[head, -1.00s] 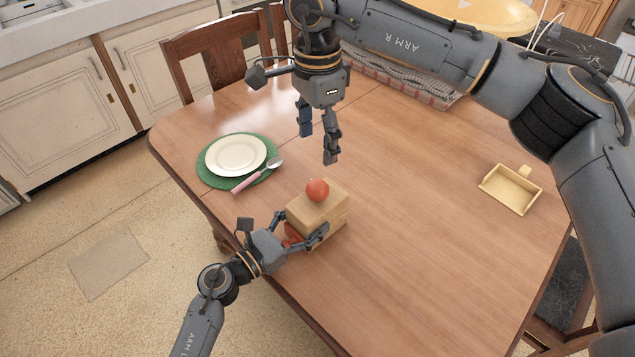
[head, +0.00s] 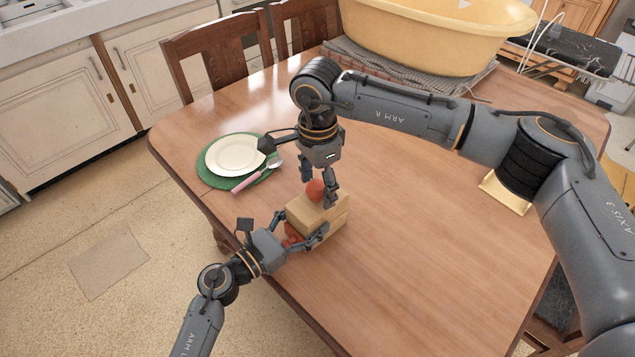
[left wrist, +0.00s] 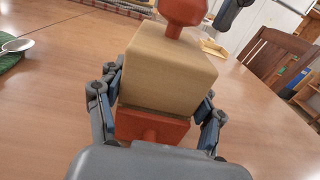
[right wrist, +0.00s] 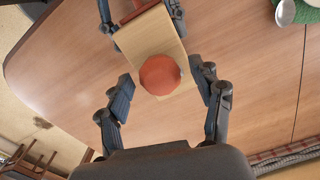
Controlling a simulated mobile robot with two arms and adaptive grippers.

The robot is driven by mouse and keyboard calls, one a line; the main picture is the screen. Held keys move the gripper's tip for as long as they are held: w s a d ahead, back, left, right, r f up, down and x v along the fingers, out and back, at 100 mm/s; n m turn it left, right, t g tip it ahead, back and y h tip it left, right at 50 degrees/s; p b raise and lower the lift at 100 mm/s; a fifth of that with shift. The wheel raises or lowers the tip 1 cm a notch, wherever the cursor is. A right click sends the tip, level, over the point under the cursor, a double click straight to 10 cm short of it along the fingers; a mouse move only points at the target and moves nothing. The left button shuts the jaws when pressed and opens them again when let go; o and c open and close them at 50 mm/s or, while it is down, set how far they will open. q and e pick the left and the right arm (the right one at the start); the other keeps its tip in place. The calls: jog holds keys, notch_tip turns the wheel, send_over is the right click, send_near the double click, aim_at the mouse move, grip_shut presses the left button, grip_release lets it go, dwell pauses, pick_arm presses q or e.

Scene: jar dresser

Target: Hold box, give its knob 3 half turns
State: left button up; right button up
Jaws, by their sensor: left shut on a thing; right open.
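The box (head: 328,221) is a tan wooden block on the table near its front left edge. A round red knob (head: 315,190) stands on its top; it also shows in the right wrist view (right wrist: 160,75). In the left wrist view the box (left wrist: 168,70) has a red part (left wrist: 150,127) low on the side facing me. My left gripper (head: 305,240) is shut on the box, a finger along each side. My right gripper (head: 318,190) points down from above, open, its fingers on either side of the knob and apart from it in the right wrist view.
A white plate (head: 235,154) on a green mat (head: 207,178) and a pink-handled spoon (head: 250,179) lie left of the box. A small yellow tray (head: 503,196) is partly hidden behind my right arm. A big yellow tub (head: 430,35) stands at the back.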

jog(key=c, duration=1.2)
jog(key=shift+o, duration=0.2)
jog(key=shift+m, duration=0.3)
jog(key=m, duration=0.4)
jog(key=shift+m, duration=0.3)
jog(key=m, duration=0.4)
jog(key=shift+m, duration=0.3)
jog(key=m, duration=0.5)
jog(key=shift+m, duration=2.4)
